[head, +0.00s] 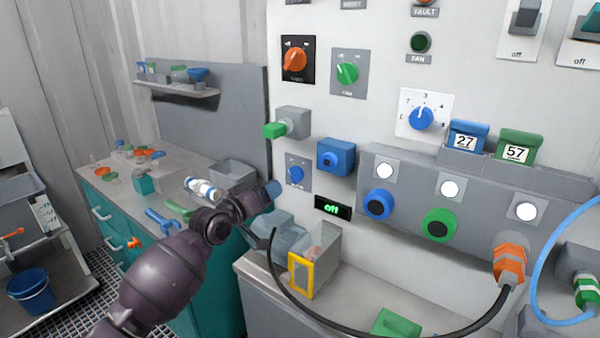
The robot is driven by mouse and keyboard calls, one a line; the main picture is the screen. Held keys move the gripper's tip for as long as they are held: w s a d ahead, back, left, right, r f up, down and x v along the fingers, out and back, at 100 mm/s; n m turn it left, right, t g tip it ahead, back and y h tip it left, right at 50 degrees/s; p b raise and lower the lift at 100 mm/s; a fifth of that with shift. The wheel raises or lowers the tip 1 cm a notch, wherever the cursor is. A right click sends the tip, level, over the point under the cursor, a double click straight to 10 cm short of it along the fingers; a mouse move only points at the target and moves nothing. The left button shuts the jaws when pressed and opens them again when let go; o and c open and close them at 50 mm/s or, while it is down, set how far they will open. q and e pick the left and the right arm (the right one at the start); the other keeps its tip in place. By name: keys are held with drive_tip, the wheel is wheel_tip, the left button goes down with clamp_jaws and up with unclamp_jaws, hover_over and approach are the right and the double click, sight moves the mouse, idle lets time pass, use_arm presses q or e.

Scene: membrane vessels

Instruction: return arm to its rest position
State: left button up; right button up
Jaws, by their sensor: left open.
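My left arm comes in from the lower left, dark purple-grey, with its wrist in front of the bench. My left gripper (262,212) is open and points right toward the wall panel (350,235). Nothing shows between its fingers. It is in front of the gap between the bench and the panel, left of the dark blue knob (296,174) and above the clear bins. I cannot tell its exact distance from the panel. My right gripper is not in view.
A black cable (400,334) loops from near my left gripper to an orange connector (509,259). The teal bench (214,290) holds several small items. A blue bucket (32,291) is at far left.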

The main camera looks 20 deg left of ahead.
use_arm(q)
drive_tip(key=s+f+m+g+y, duration=0.1)
drive_tip(key=s+f+g+y, duration=0.1)
drive_tip(key=s+f, duration=0.8)
drive_tip(key=s+f+m+g+y, duration=0.1)
drive_tip(key=s+f+g+y, duration=0.1)
drive_tip(key=s+f, duration=0.8)
drive_tip(key=s+f+m+g+y, duration=0.1)
drive_tip(key=s+f+y, duration=0.1)
drive_tip(key=s+f, duration=0.8)
drive_tip(key=s, duration=0.9)
drive_tip(key=shift+s+a+f+g, duration=0.2)
drive_tip(key=shift+s+g, duration=0.15)
drive_tip(key=shift+g, duration=0.05)
